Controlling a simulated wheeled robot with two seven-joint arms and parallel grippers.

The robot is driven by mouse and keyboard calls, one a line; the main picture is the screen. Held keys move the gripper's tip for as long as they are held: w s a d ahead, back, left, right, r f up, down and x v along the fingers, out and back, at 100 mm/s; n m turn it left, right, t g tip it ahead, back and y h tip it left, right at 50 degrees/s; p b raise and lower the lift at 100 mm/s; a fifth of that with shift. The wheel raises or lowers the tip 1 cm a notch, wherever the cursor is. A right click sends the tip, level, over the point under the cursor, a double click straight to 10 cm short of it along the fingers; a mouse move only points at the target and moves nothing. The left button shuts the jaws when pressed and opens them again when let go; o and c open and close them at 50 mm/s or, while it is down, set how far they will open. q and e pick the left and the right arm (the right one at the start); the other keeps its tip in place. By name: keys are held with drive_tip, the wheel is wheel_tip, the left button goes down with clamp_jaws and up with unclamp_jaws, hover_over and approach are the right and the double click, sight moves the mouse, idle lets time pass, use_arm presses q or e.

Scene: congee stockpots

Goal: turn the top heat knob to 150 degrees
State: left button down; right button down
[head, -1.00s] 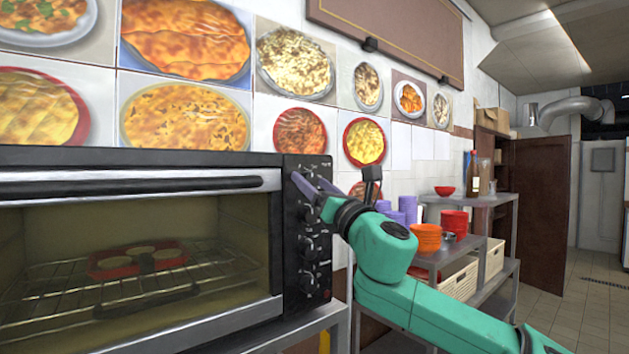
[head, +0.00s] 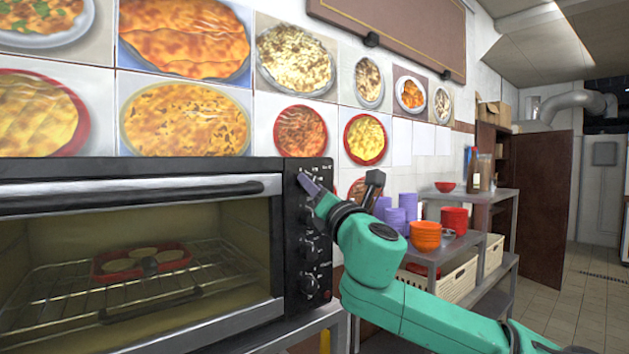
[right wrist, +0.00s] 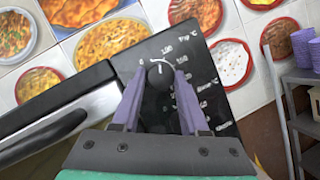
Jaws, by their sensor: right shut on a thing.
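The oven's black control panel (head: 310,262) carries a column of knobs on its right side. In the right wrist view the top heat knob (right wrist: 160,73) is a dark round knob with a pale mark near its upper edge, with white scale print around it. My right gripper (right wrist: 159,88) has its purple fingers on either side of this knob and is shut on it. In the head view my right gripper (head: 309,185) is at the panel's top and hides the knob. The exact setting is too small to read. My left gripper is not in view.
Lower knobs (head: 309,285) sit below my gripper. A grey metal shelf (head: 440,250) with bowls and cups stands to the right.

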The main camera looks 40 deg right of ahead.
drive_tip(key=shift+a+r+m+g+h+p, duration=0.2)
drive_tip(key=shift+m+g+p, duration=0.65)
drive_tip(key=shift+m+p, duration=0.95)
drive_tip(key=shift+d+r+m+g+h+p, duration=0.2)
drive_tip(key=shift+m+g+p, duration=0.75)
drive_tip(key=shift+m, duration=1.5)
drive_tip(key=shift+a+m+g+h+p, duration=0.1)
drive_tip(key=shift+m+g+h+p, duration=0.4)
drive_tip(key=shift+m+p, duration=1.35)
drive_tip(key=shift+m+y+b, duration=0.35)
drive_tip(key=shift+m+y, duration=0.05)
drive_tip(key=shift+f, duration=0.1)
drive_tip(key=shift+c, duration=2.2)
unclamp_jaws()
drive_tip(key=shift+s, duration=0.1)
